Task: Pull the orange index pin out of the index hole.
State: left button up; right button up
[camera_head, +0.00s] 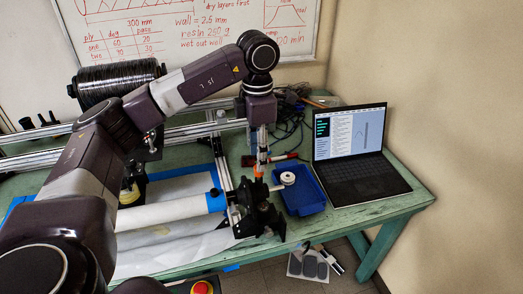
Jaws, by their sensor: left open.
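The orange index pin (258,171) stands upright at the black headstock (262,215) at the right end of the white tube (165,212). Its lower end and the index hole are too small to make out. My left gripper (260,160) points straight down from above, open, with its fingertips at or just above the pin's top. I cannot tell whether the fingers touch the pin. My right gripper does not show.
A blue tray (312,203) with a white spool (287,178) lies right of the headstock. An open laptop (355,145) stands farther right on the green table (398,205). Cables and a red-handled tool (284,158) lie behind. A black tow spool (112,80) is at the back left.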

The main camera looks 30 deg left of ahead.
aim_at(259, 175)
pick_arm(q)
notch_tip(259, 175, down, 8)
jog(key=shift+r+p, duration=0.25)
jog(key=shift+p, duration=0.75)
jog(key=shift+c, duration=0.4)
grip_shut()
jog(key=c, duration=0.6)
grip_release()
jog(key=shift+r, duration=0.1)
grip_shut()
